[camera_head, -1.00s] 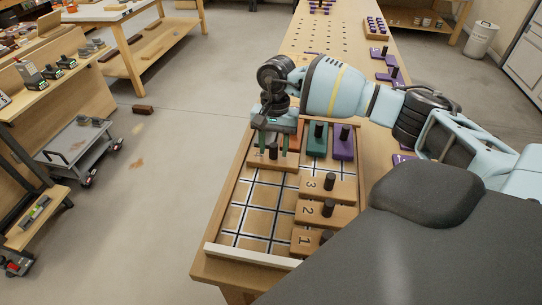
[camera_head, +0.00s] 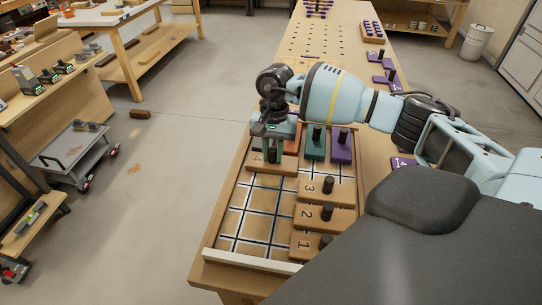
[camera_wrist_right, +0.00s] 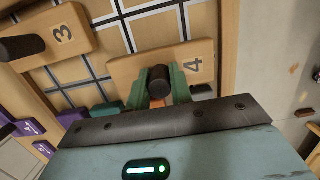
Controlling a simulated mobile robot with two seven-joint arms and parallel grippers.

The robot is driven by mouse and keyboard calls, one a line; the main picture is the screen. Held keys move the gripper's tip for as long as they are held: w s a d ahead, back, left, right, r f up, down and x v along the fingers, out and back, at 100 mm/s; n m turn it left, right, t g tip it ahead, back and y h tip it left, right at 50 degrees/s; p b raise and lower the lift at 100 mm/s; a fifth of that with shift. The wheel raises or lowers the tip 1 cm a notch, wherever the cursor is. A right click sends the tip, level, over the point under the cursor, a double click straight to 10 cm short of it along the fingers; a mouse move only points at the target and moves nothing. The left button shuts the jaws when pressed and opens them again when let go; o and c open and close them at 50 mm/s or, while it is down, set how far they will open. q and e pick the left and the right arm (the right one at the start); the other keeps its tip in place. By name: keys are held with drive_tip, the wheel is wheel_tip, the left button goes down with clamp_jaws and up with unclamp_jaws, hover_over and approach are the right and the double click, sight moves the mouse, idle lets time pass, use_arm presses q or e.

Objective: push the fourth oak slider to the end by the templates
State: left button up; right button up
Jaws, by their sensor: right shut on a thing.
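The oak slider marked 4 (camera_head: 287,164) lies at the far left of the grid in the wooden tray (camera_head: 229,185), across the tray from the slider marked 3. It also shows in the right wrist view (camera_wrist_right: 120,72), with its dark upright knob (camera_wrist_right: 159,78). My right gripper (camera_head: 272,156) is over this slider, its green fingers shut on the knob from both sides. In the right wrist view the gripper (camera_wrist_right: 160,86) has one finger on each side of the knob. My left gripper is not in view.
Oak sliders 3 (camera_head: 326,188), 2 (camera_head: 313,214) and 1 (camera_head: 303,243) line the tray's right side. Beyond slider 4 are an orange block (camera_head: 287,128), a green block (camera_head: 313,150) and a purple block (camera_head: 341,151). The near-left grid is bare.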

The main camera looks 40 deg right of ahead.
drive_tip(key=shift+s+d+p, duration=0.35)
drive_tip(key=shift+s+d, duration=0.9)
drive_tip(key=shift+s, duration=0.2)
drive_tip(key=shift+s+d+p, duration=0.35)
drive_tip(key=shift+s+d, duration=0.85)
drive_tip(key=shift+s, duration=0.2)
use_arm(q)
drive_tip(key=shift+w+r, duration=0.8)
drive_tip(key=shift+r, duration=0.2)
use_arm(e)
drive_tip(key=shift+s, duration=0.1)
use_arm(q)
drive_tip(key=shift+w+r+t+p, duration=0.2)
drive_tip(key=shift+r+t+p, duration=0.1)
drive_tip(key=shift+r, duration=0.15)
use_arm(e)
drive_tip(key=shift+s+d, duration=2.35)
drive_tip(key=shift+s, duration=0.3)
drive_tip(key=o, duration=0.8)
drive_tip(key=shift+c, duration=0.2)
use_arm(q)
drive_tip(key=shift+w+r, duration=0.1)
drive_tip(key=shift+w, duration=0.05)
